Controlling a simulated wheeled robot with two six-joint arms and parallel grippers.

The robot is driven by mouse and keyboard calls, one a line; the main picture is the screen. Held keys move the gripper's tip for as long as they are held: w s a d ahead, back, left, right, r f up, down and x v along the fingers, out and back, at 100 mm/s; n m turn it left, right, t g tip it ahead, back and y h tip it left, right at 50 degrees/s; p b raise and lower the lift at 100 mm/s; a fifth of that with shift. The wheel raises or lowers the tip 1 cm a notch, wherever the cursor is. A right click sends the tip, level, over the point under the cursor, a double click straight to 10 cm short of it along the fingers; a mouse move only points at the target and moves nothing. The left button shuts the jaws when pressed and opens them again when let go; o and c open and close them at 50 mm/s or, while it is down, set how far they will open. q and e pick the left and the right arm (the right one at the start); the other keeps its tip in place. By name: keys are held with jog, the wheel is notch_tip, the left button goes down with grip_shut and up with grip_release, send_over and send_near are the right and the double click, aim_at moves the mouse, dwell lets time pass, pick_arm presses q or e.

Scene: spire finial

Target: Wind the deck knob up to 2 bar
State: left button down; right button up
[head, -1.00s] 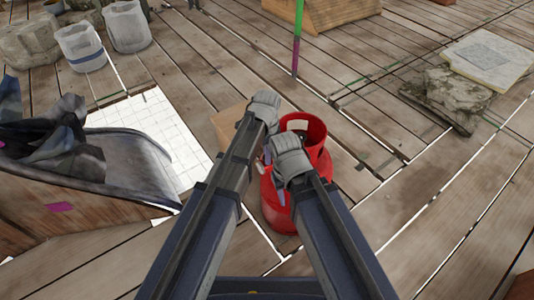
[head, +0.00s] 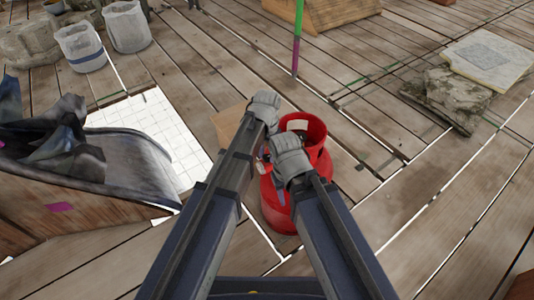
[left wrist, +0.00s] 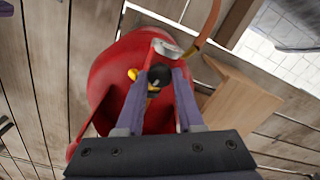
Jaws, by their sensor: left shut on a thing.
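A red gas bottle (head: 272,200) stands upright on the plank deck in the head view, partly hidden by my arms. In the left wrist view the bottle (left wrist: 112,75) fills the middle, with a black knob (left wrist: 157,74) on its top. My left gripper (left wrist: 157,82) is shut on this knob, one finger on each side. A yellow part (left wrist: 133,74) and a pale metal piece (left wrist: 166,48) sit beside the knob. No pressure reading is legible. My right arm reaches over the bottle in the head view, but its fingers cannot be made out.
A cardboard-coloured box (head: 226,124) stands close beside the bottle, and an orange-brown hose or strap (left wrist: 208,24) runs near it in the left wrist view. A green and purple pole (head: 297,38) stands behind. Stone slabs (head: 452,95) lie at right. The deck at lower right is mostly clear.

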aim_at(267, 157)
pick_arm(q)
jog(key=n, duration=0.6)
jog(key=shift+n, duration=0.3)
jog(key=n, duration=0.5)
jog(key=shift+n, duration=0.3)
jog(key=c, duration=0.5)
grip_release()
jog(key=shift+r, duration=0.15)
notch_tip(267, 157, up, 8)
jog(key=p, duration=0.8)
jog(key=shift+f, duration=0.2)
